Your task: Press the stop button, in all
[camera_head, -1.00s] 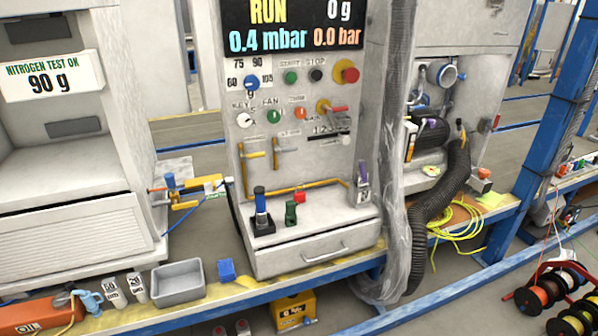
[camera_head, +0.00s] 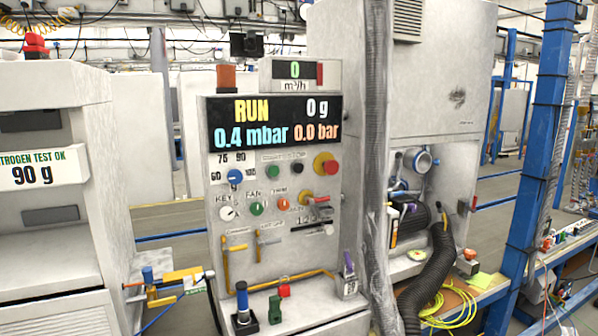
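The black stop button (camera_head: 298,170) is a small round button on the front of the grey charging station panel (camera_head: 218,172), below the display (camera_head: 275,122). The display reads RUN, 0 g, 0.4 mbar and 0.0 bar. A green button (camera_head: 273,172) sits just left of the black one. A red mushroom button on a yellow base (camera_head: 326,164) sits to its right. The small lettering above the buttons is blurred now; a second ago it read START and STOP. Neither of my grippers shows in this view.
A grey hose (camera_head: 374,150) runs down the panel's right side. A blue post (camera_head: 537,140) stands at right.

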